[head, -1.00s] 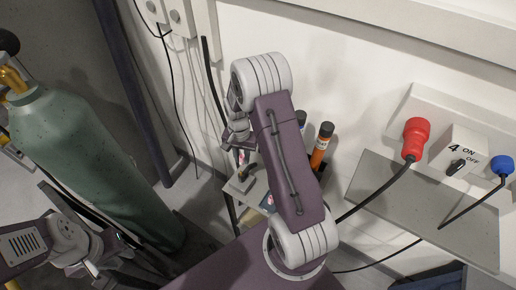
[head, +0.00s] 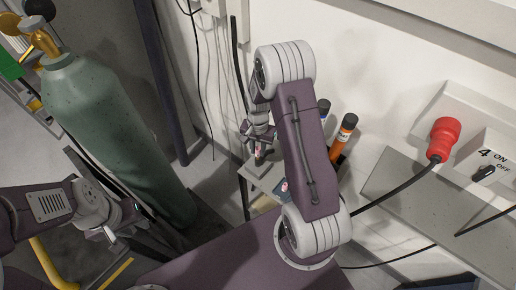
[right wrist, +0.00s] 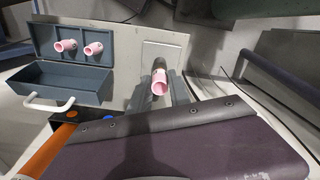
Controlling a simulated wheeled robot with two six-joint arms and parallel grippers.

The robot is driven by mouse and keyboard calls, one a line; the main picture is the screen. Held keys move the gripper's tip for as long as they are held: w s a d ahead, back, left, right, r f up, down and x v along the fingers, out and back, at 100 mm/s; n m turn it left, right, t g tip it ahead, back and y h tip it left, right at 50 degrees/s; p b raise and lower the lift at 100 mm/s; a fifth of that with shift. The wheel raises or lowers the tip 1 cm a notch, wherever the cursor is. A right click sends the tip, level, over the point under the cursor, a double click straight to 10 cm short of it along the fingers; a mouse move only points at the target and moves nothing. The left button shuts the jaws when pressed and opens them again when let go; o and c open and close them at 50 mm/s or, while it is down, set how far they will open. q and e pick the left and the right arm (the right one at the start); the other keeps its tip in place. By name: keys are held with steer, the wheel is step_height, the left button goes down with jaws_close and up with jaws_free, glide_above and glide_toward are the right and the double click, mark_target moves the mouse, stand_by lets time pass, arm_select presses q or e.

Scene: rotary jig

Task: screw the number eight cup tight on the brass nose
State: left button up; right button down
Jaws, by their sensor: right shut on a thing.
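My right gripper (head: 258,151) points down at a small pale stand (head: 256,172) and is shut on a pink cup. In the right wrist view the pink cup (right wrist: 160,83) sits between the grey fingers (right wrist: 174,92), its open mouth facing the camera. A dark, narrow part meets its far end; I cannot tell if this is the brass nose or whether the cup is threaded on it. No number is legible on the cup. My left gripper (head: 110,232) is at the lower left, away from the stand; its jaws are too unclear to read.
Two more pink cups (right wrist: 66,46) (right wrist: 94,48) sit on the back of a dark tray (right wrist: 60,82). An orange cylinder with a black top (head: 344,136) stands by the wall. A red plug (head: 440,138) is at the right.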

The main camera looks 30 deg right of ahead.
steer(key=shift+f+b, duration=0.95)
steer(key=shift+f, duration=0.45)
stand_by(1.0)
steer(key=m, duration=0.3)
steer(key=shift+r, duration=0.1)
steer(key=m+p, duration=0.1)
steer(key=m, duration=0.3)
steer(key=shift+m, duration=0.3)
steer(key=m, duration=0.5)
steer(key=shift+m, duration=0.3)
steer(key=m, duration=0.2)
steer(key=shift+m+p, duration=0.3)
steer(key=shift+m, duration=0.1)
